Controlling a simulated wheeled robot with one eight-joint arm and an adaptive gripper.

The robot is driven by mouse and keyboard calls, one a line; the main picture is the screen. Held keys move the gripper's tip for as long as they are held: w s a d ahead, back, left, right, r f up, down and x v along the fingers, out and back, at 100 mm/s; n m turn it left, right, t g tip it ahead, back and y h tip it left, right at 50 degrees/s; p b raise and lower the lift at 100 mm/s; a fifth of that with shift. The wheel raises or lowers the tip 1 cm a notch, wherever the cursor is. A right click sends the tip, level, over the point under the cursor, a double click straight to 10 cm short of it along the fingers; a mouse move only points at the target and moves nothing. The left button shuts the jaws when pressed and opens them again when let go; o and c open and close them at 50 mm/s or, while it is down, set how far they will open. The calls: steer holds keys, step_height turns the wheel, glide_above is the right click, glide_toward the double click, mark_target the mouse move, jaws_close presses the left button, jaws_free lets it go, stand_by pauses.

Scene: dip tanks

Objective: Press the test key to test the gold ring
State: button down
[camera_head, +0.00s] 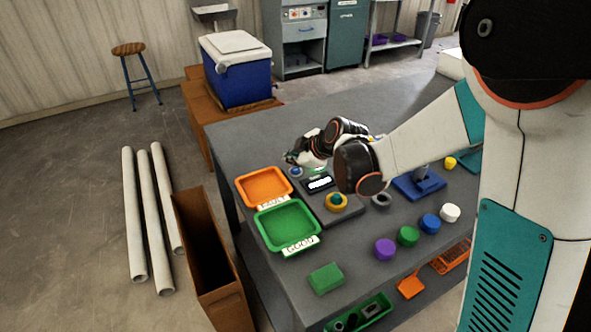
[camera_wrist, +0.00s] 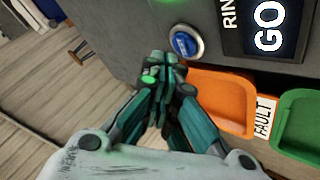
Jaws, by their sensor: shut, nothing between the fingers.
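The gold ring (camera_head: 337,208) sits on the dark tester at the front of the grey table. The tester's lit display (camera_head: 319,184) stands behind the ring; in the wrist view the display (camera_wrist: 267,27) shows parts of words, "RIN" and "GO". The test key (camera_wrist: 186,43) is a round blue button in a metal collar beside the display. My gripper (camera_wrist: 158,62) is shut and empty, its tips a little to the left of the key in the wrist view. In the head view my gripper (camera_head: 291,157) is above the tester's far end. I cannot tell the exact gap to the key.
An orange tray (camera_head: 263,187), labelled FAULT in the wrist view, and a green tray (camera_head: 285,225) are beside the tester. A green block (camera_head: 325,278) and several coloured round pieces lie along the near side. A blue stand (camera_head: 418,185) is to the right.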

mark_target(294, 172)
steer(key=shift+r+p, duration=1.6)
steer(key=shift+r, duration=0.8)
steer(key=shift+s+d+r, duration=0.1)
steer(key=shift+s+r, duration=0.05)
steer(key=s+d+r+m+h, duration=0.1)
steer(key=s+d+r+m, duration=0.2)
steer(key=s, duration=0.7)
steer(key=s+d+r+m+h, duration=0.2)
steer(key=s+d+m, duration=0.4)
steer(key=s, duration=0.4)
steer(key=s+d+r+m+h, duration=0.2)
steer(key=s+d+m, duration=0.3)
steer(key=s, duration=0.6)
steer(key=shift+d+r+m+g, duration=0.2)
steer(key=shift+r+m+g, duration=0.1)
steer(key=shift+r+m, duration=0.6)
